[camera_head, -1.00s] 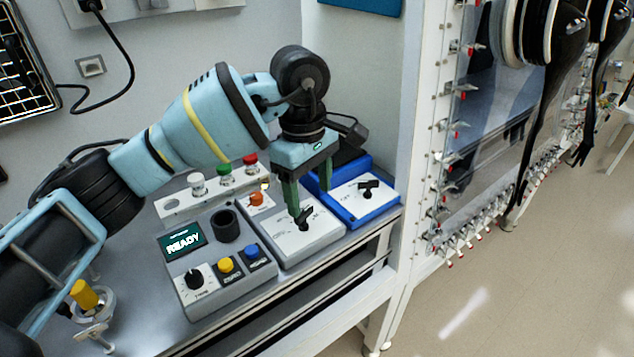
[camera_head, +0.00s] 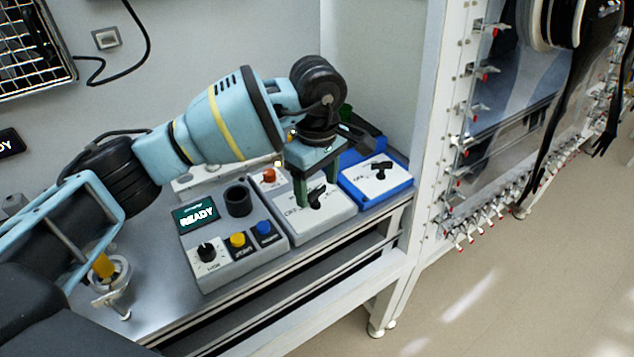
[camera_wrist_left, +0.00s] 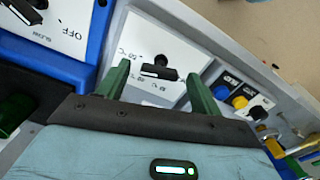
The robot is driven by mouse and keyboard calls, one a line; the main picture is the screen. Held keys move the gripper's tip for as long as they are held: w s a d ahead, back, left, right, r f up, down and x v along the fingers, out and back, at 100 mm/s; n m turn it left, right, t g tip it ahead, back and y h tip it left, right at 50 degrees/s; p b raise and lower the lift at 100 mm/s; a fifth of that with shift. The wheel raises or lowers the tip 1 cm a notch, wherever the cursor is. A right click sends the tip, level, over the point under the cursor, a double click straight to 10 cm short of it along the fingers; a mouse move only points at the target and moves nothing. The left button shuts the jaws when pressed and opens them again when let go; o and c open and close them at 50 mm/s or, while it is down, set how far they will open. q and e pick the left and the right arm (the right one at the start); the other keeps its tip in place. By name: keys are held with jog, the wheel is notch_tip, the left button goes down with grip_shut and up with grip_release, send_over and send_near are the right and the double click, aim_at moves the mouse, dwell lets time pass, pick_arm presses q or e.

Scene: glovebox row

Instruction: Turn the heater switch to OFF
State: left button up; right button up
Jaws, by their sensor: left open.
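The heater switch (camera_head: 316,198) is a black rotary knob on a white plate on a grey box (camera_head: 325,218). It also shows in the left wrist view (camera_wrist_left: 158,70), with temperature marks around it that look like °C values. My left gripper (camera_head: 316,192) points down over this plate with its green fingers open, one on each side of the knob. In the left wrist view the left gripper (camera_wrist_left: 157,73) shows a gap between each finger and the knob. The knob's pointer setting is too small to read surely. My right gripper is in no view.
A blue box (camera_head: 380,182) with a similar black knob stands close to the right. A grey console (camera_head: 240,258) with a READY display, a black dial and yellow and blue buttons stands to the left. A wall and white frame post (camera_head: 430,150) bound the bench on the right.

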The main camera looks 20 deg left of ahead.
pick_arm(q)
jog(key=shift+f, duration=0.25)
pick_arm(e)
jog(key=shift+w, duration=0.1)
pick_arm(q)
jog(key=c, duration=1)
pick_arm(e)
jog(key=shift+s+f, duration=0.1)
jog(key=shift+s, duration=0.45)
